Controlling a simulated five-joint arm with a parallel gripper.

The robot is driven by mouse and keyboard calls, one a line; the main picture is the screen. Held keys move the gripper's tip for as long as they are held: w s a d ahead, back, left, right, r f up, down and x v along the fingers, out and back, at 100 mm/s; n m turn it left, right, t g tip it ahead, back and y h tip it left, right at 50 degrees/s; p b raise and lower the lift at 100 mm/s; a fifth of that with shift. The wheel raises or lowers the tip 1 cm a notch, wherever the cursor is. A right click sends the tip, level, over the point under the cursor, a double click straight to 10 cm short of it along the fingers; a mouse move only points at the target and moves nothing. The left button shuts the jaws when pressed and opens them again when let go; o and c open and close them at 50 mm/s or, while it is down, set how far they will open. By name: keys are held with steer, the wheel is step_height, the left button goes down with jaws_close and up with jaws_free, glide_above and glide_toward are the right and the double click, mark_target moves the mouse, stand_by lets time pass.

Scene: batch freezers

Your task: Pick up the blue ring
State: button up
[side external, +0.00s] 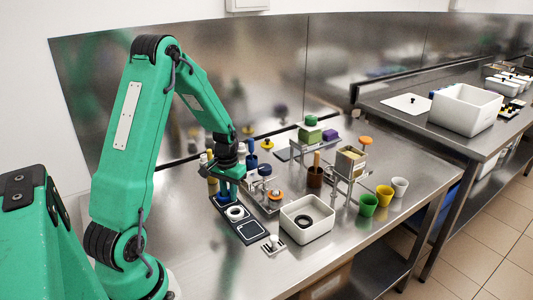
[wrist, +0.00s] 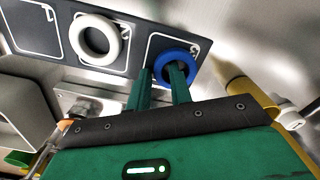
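The blue ring (wrist: 194,62) lies flat on a dark pad square with a white outline in the wrist view. My gripper (wrist: 161,74) is open around the ring's left part: one finger is at its left outer side, the other overlaps its middle. I cannot tell whether either finger touches it. In the side external view my gripper (side external: 228,190) points down at the far end of the dark pad (side external: 246,226), and the ring cannot be made out clearly there.
A white ring (side external: 236,213) lies on the neighbouring pad square. A white bin (side external: 307,219) with a black ring inside stands to the right, and a small metal block (side external: 273,244) is in front. Bottles (side external: 209,168) stand close behind my gripper. The front left of the table is clear.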

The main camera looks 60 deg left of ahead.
jaws_close()
steer(key=shift+r, duration=0.1)
steer(key=shift+r, duration=0.9)
step_height(320, 180, up, 2)
steer(key=shift+r, duration=0.25)
steer(key=d+r, duration=0.6)
steer(key=d, duration=0.5)
steer(key=shift+w+d+r, duration=0.25)
steer(key=shift+w+d, duration=0.05)
steer(key=shift+w, duration=0.05)
steer(key=w, duration=1.1)
